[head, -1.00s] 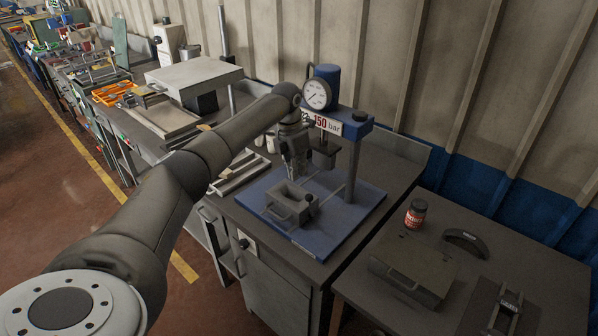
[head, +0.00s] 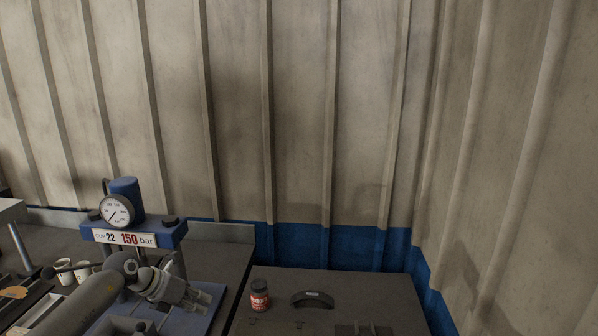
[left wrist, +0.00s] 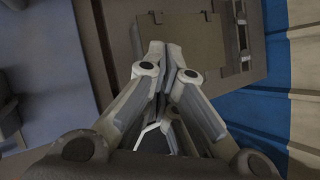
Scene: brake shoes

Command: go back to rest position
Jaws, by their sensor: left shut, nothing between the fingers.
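My left gripper (head: 203,297) is low in the head view, in front of the blue press (head: 130,229) and over the blue base plate's area. Its fingers point right, toward the dark table. In the left wrist view the fingertips (left wrist: 168,72) are together with nothing between them. Below them is a flat grey-brown surface. My left arm comes in from the bottom left. My right gripper is in neither view.
The press has a round gauge (head: 117,211) and a "150 bar" sign. On the dark table (head: 375,290) stand a red-labelled jar (head: 260,295) and a curved brake shoe (head: 312,299). White cups (head: 83,270) stand left of the press. A ribbed wall closes off the back.

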